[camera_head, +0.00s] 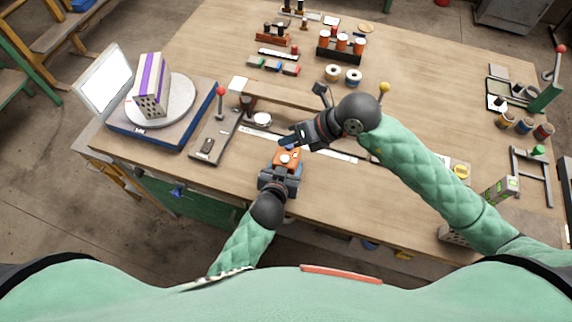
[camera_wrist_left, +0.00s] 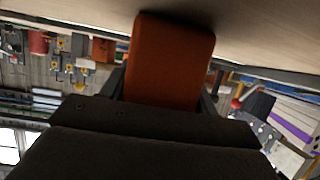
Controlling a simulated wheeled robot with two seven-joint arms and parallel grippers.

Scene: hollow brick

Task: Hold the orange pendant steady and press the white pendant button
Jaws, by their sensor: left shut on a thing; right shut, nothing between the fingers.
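The orange pendant (camera_head: 289,158) is near the front edge of the table, with a pale round button (camera_head: 285,159) on its top face. My left gripper (camera_head: 281,176) is shut on the pendant from the front. The left wrist view shows the orange pendant body (camera_wrist_left: 170,62) between the dark fingers; the button is not visible there. My right gripper (camera_head: 290,139) is shut and empty. Its fingertips are just above and behind the pendant, close to the button; I cannot tell whether they touch it.
A turntable scale (camera_head: 172,102) with a hollow brick (camera_head: 150,88) stands at the left. A lever with a red knob (camera_head: 220,92) rises from a grey plate beside it. Several jars, spools and blocks stand at the back. Open tabletop (camera_head: 420,110) lies right of centre.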

